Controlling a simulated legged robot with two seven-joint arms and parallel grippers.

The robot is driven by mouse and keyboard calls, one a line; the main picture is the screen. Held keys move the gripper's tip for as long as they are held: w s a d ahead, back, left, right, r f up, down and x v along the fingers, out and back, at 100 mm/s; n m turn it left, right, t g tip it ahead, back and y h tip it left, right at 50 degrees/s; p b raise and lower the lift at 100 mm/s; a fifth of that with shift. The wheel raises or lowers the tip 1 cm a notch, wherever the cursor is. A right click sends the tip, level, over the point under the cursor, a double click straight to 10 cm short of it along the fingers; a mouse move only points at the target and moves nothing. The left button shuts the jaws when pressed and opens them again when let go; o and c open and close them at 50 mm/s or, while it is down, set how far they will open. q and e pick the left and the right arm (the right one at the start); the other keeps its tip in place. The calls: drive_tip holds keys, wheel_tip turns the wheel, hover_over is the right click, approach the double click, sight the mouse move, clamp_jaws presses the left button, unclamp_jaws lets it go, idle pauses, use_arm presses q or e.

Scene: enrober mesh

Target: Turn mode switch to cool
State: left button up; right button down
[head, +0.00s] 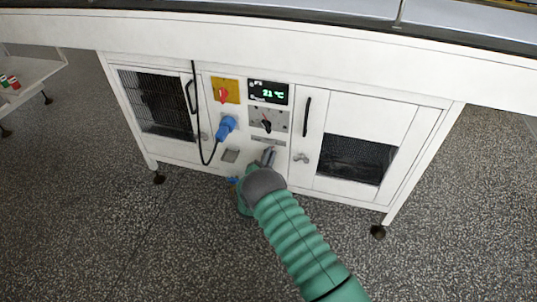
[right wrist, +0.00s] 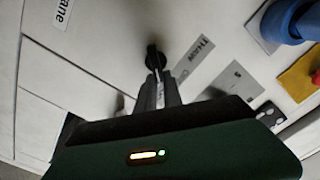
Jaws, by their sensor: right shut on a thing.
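A black switch knob (right wrist: 153,58) stands out from the white cabinet front in the right wrist view. My right gripper (right wrist: 158,88) is shut on it. A grey label strip (right wrist: 195,60) is beside the knob; its lettering is hard to read. In the head view my right gripper (head: 268,156) is against the panel just below this strip, and it hides the knob. I cannot read the knob's setting. My left gripper is not in view.
Above the strip are a grey plate with a black switch (head: 267,124) and a display (head: 268,92) showing 21 °C. To the left are a red switch on a yellow plate (head: 232,88) and a blue plug (head: 225,127) with a black cable. A door handle (head: 307,117) is at the right.

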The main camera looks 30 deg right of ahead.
drive_tip(key=shift+s+a+f+m, duration=0.1)
drive_tip(key=shift+a+f+m, duration=0.1)
drive_tip(key=shift+f+m, duration=0.25)
drive_tip(key=c, duration=1.6)
unclamp_jaws()
drive_tip(key=shift+o, duration=0.6)
drive_tip(key=p+v, duration=0.6)
drive_tip(key=v, duration=1)
drive_tip(key=shift+s+a, duration=0.25)
